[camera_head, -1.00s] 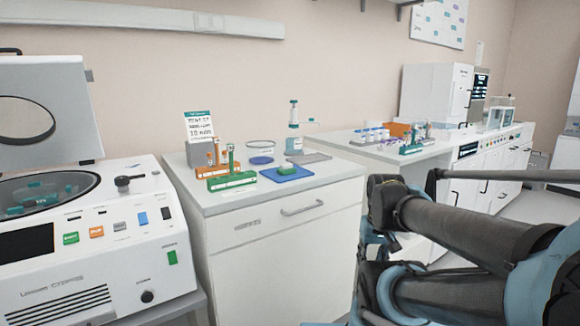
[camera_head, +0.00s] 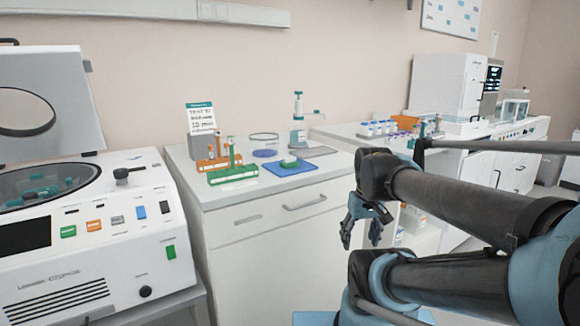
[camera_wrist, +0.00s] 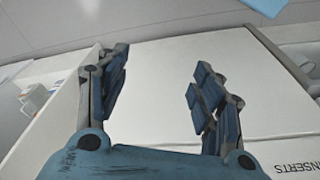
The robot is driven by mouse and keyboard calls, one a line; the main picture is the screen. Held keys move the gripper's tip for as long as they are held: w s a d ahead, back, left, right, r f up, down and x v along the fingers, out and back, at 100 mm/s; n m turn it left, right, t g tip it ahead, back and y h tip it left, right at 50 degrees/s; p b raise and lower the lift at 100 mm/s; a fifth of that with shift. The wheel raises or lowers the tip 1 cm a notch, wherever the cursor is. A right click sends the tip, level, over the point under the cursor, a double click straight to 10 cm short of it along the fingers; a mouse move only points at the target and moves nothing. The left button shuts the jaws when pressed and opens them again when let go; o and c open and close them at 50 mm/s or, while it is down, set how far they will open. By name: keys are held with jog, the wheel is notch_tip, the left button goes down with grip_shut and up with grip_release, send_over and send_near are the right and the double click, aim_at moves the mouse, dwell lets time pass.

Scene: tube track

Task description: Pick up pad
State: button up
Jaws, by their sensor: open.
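A small green pad-like piece (camera_head: 289,161) lies on a flat blue mat (camera_head: 306,170) on the white cabinet's top. I cannot tell whether the pad is the green piece or the blue mat. My gripper (camera_head: 361,238) hangs to the right of and below the mat, by the cabinet's front right corner. Its two blue fingers are apart and empty. In the wrist view my gripper (camera_wrist: 160,72) is open before a white cabinet surface; neither the green piece nor the mat can be made out there.
Green (camera_head: 232,175) and orange (camera_head: 211,164) tube racks stand left of the mat. A pump bottle (camera_head: 298,135), a clear dish (camera_head: 264,139) and a grey plate (camera_head: 317,151) lie behind it. A centrifuge (camera_head: 95,230) stands left. A bench with bottles (camera_head: 378,128) stands right.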

jog(key=w+a+r+n, duration=0.3)
jog(key=w+r+n, duration=0.3)
jog(key=w+r, duration=0.45)
notch_tip(320, 180, up, 20)
jog(key=n+g, duration=0.2)
jog(key=n, duration=1.5)
send_over(290, 158)
jog(key=f, duration=0.7)
jog(key=w+f, duration=0.1)
jog(key=f, duration=0.3)
jog(key=shift+d, duration=0.15)
jog(key=shift+s+a+f, duration=0.1)
jog(key=shift+f, duration=1.3)
jog(key=shift+a+f, duration=0.1)
jog(key=shift+f, duration=1.3)
jog(key=c, duration=1)
